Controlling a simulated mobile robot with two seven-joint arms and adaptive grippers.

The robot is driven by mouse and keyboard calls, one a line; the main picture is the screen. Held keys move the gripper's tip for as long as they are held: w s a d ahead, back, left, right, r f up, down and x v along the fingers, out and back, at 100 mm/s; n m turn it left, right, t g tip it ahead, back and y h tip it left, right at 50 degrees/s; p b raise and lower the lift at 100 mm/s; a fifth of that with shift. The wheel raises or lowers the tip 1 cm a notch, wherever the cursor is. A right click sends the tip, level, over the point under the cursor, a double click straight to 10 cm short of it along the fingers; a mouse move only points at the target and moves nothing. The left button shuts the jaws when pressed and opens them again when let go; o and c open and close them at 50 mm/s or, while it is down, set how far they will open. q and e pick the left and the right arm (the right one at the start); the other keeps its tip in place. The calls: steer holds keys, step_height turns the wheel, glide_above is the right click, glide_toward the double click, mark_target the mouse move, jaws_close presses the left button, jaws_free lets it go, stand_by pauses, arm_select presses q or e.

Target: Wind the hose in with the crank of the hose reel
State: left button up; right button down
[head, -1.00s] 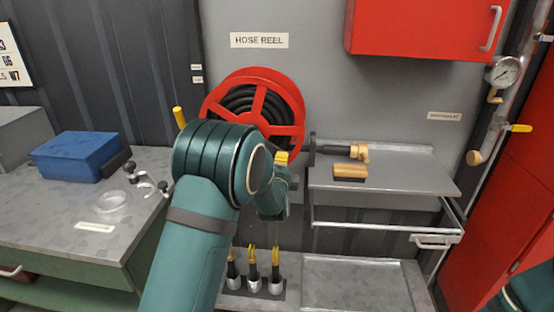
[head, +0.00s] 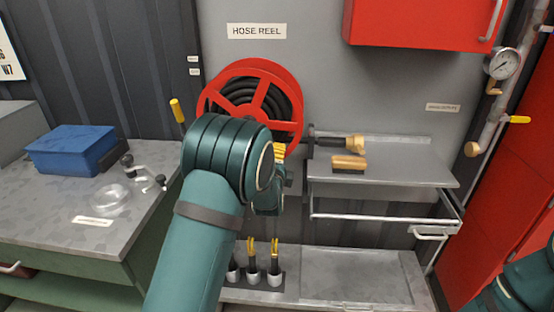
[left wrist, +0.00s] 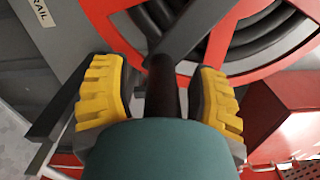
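The red hose reel (head: 222,88), with black hose (head: 240,92) wound inside, is on the grey wall under the "HOSE REEL" sign. My left arm covers its lower part in the head view. My left gripper (left wrist: 162,88) has yellow ridged fingers on either side of a dark upright handle (left wrist: 163,75) on a grey crank arm (left wrist: 195,25) in front of the reel. Gaps show between both fingers and the handle, so the gripper looks open around it. In the head view the crank is hidden behind my arm. My right arm shows at the lower right edge; its gripper is out of frame.
A brass-tipped nozzle (head: 353,142) and a wooden-backed brush (head: 348,162) lie on a metal shelf (head: 410,170) right of the reel. A workbench (head: 45,205) with a blue box (head: 75,150) stands left. A red cabinet (head: 420,25) hangs above right. A yellow-gripped lever (head: 177,110) sticks up left of the reel.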

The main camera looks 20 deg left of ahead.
arm_select(q)
steer(key=shift+s+d, duration=0.15)
steer(key=shift+d, duration=0.05)
steer(key=shift+s, duration=0.3)
steer(key=v, duration=1.1)
steer(key=shift+s+f, duration=0.1)
steer(key=shift+f, duration=0.05)
